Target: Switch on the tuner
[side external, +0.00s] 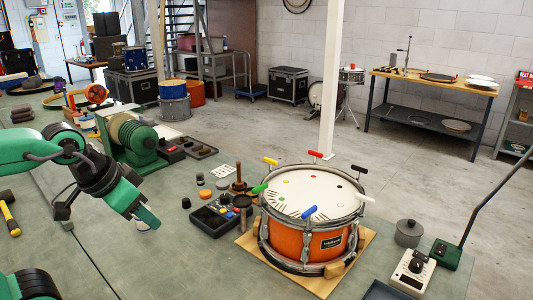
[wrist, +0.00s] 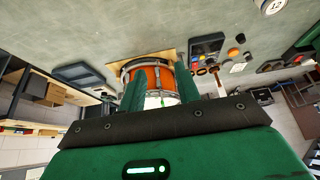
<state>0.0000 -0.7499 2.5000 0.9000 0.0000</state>
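A white box (side external: 413,268) with a black dial and a small dark window stands at the front right in the side view; it may be the tuner, but I cannot read a label. A dark box (side external: 211,219) with coloured buttons lies left of the orange drum; it also shows in the wrist view (wrist: 207,46). I cannot tell for certain which is the tuner or whether it is lit. My gripper (side external: 148,218) hangs above the bench, left of the dark box and apart from it. In the wrist view my gripper (wrist: 158,88) has its green fingers apart with nothing between them.
The orange drum (side external: 305,238) with coloured-handled keys stands on a wooden board (side external: 247,243) between both boxes. A grey lidded pot (side external: 408,234) and a green-based lamp (side external: 446,254) stand near the white box. A green winder (side external: 130,137) stands behind my arm.

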